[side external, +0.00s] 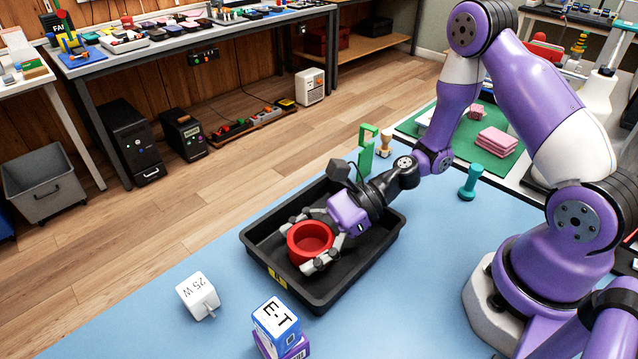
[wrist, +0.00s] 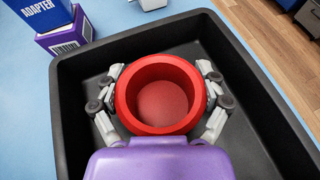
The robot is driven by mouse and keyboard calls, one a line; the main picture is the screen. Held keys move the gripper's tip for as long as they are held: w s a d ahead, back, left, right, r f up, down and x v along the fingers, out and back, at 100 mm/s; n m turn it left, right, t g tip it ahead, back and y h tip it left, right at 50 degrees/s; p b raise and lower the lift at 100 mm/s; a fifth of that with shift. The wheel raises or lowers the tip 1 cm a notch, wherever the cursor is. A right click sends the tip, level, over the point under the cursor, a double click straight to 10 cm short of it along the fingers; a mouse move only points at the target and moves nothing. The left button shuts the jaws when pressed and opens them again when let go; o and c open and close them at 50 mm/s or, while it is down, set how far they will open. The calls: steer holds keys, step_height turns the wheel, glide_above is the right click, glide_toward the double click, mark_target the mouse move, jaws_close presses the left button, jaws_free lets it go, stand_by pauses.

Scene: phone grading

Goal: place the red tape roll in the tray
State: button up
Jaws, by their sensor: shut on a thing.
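The red tape roll (side external: 310,241) is a short, thick red ring. My gripper (side external: 310,244) is shut on it, with a finger on either side of its outer wall. The black tray (side external: 345,283) lies on the blue table top, and the roll is within its walls as seen from the side. In the wrist view the roll (wrist: 161,130) sits between my fingertips (wrist: 161,92), hole facing the camera, with the tray rim (wrist: 75,75) around it. Whether the roll touches the tray floor cannot be told.
A white 75 W charger cube (side external: 198,294) and stacked blue and purple boxes (side external: 277,325) stand near the tray's front left. A green bracket (side external: 367,150), a wooden stamp (side external: 385,143) and a teal stamp (side external: 470,182) stand behind it. The blue table is clear right of the tray.

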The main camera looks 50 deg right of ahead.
steer(key=shift+f, duration=0.15)
steer(key=o, duration=1)
steer(key=shift+c, duration=0.2)
